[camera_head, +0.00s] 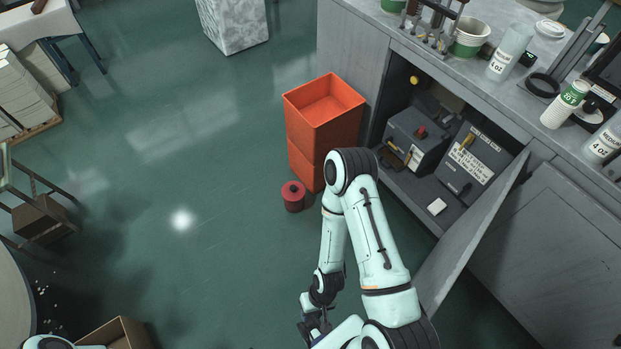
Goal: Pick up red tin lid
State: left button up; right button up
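A small red round tin (293,199) stands on the green floor, left of the orange bins. Its red top (293,188), with a dark centre, looks like the lid; I cannot tell whether it is a separate piece. My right arm rises from the bottom right, bends at the elbow right of the tin and comes back down. My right gripper (314,326) is at the bottom edge, well below the tin and apart from it. Its fingers are small and dark, so its opening is unclear. Only a bit of my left arm shows at the bottom left; its gripper is out of view.
Stacked orange bins (318,127) stand beside an open grey cabinet (352,60) with dark machine boxes inside. Its open door (468,245) juts out right of my arm. A cardboard box (112,334) is at the bottom left. The floor left of the tin is clear.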

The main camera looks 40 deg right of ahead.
aim_at(293, 190)
jog(key=i+z, duration=0.3)
jog(key=z, duration=0.15)
jog(key=i+z, duration=0.45)
jog(key=i+j+z, duration=0.2)
jog(key=z, duration=0.25)
jog(key=i+l+z, duration=0.2)
jog(key=z, duration=0.2)
jog(key=i+z, duration=0.4)
jog(key=i+l+u, duration=0.3)
jog(key=u, duration=0.15)
